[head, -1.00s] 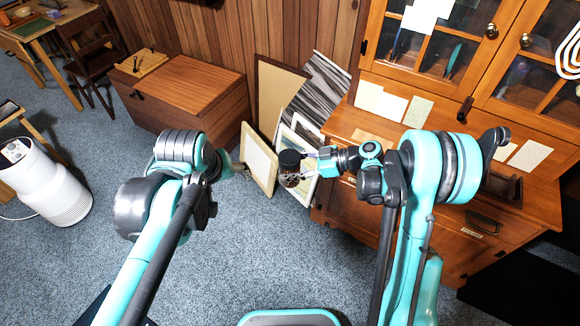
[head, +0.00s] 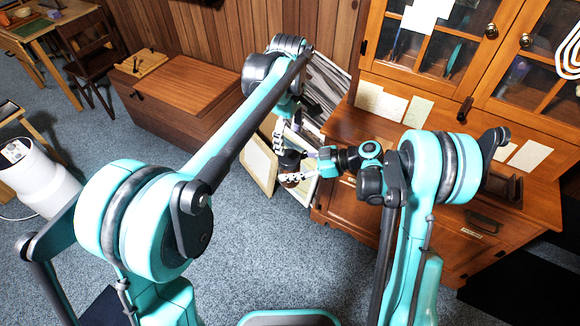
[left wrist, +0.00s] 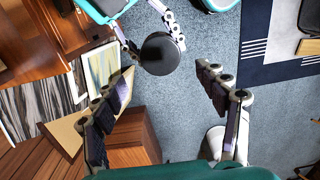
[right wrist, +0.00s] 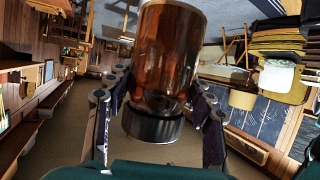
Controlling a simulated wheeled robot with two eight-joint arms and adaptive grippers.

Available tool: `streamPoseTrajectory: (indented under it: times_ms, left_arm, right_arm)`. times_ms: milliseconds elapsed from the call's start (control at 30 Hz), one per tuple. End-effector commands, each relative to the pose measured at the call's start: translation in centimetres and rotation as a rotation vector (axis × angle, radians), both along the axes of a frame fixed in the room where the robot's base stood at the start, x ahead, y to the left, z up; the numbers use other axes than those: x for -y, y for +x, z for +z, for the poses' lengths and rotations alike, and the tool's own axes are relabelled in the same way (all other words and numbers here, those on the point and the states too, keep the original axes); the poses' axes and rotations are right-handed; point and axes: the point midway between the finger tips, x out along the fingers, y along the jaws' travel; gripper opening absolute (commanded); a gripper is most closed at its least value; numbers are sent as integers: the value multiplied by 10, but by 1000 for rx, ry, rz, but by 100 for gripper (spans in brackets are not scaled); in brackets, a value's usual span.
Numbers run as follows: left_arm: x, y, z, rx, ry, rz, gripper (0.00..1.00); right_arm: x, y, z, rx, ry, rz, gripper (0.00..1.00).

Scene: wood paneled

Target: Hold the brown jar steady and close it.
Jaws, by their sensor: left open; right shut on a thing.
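The brown jar (head: 289,183) is held upright in the air by my right gripper (head: 293,168), its fingers closed on the sides. In the right wrist view it is amber glass (right wrist: 168,55) with a black lid (right wrist: 152,126) at one end. The lid sits against the jar; I cannot tell how tight it is. My left gripper (head: 288,135) is above the jar, pointing down at it. In the left wrist view its fingers (left wrist: 166,75) are spread wide and empty. The round black lid top (left wrist: 160,53) shows between and just beyond the fingertips, apart from them.
Framed pictures (head: 262,163) lean on the wall behind the jar. A wooden chest (head: 175,95) stands to the left, a wooden cabinet (head: 440,110) to the right. A white cylindrical appliance (head: 40,185) is far left. The carpet (head: 270,250) in front is clear.

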Motion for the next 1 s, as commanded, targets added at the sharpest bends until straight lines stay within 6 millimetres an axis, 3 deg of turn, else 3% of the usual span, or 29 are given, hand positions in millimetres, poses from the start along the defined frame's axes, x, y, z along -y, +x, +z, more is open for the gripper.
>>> streamPoseTrajectory:
  times_ms: [367, 800, 1000]
  left_arm:
    - [0, 0, -6, 1, -1, -1, 73]
    - [0, 0, -67, 1, -1, -2, 73]
    - [0, 0, -79, 1, -1, -2, 73]
  right_arm:
    - [0, 0, 0, 0, 1, 0, 0]
    - [0, 0, 0, 0, 1, 0, 0]
    - [0, 0, 0, 0, 1, 0, 0]
